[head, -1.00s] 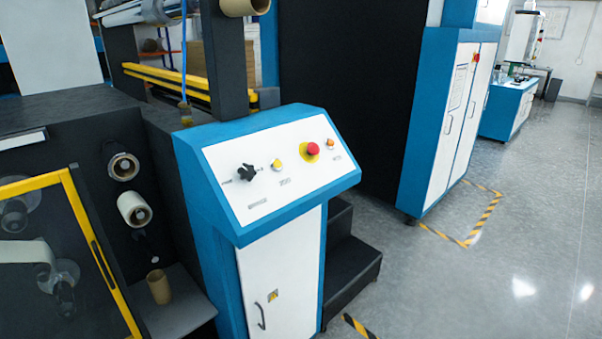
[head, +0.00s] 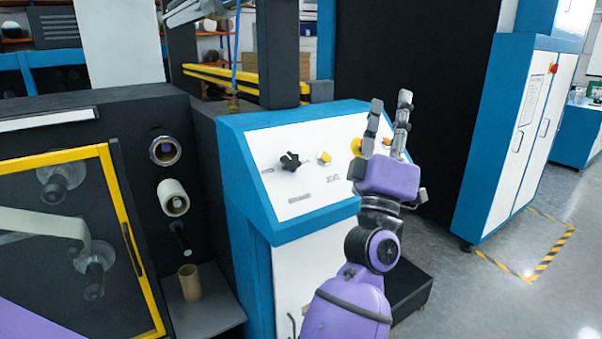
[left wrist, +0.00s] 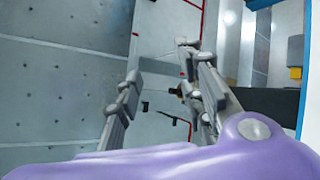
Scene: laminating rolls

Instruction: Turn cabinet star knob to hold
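The black star knob (head: 290,161) sits on the white sloped panel (head: 290,205) of the blue control cabinet in the head view. Small labels lie beside and below it, too small to read. My left gripper (head: 389,116) points upward in front of the panel's right part, to the right of the knob and apart from it. Its two fingers are spread with nothing between them. They also show spread in the left wrist view (left wrist: 162,85), where the knob is not seen. My right gripper is not in view.
A small yellow button (head: 324,158) sits right of the knob. A yellow-based control (head: 356,147) is partly hidden behind my gripper. The yellow-framed door (head: 120,215) and roll holders (head: 173,198) are left of the cabinet. Black steps (head: 408,290) stand at its right.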

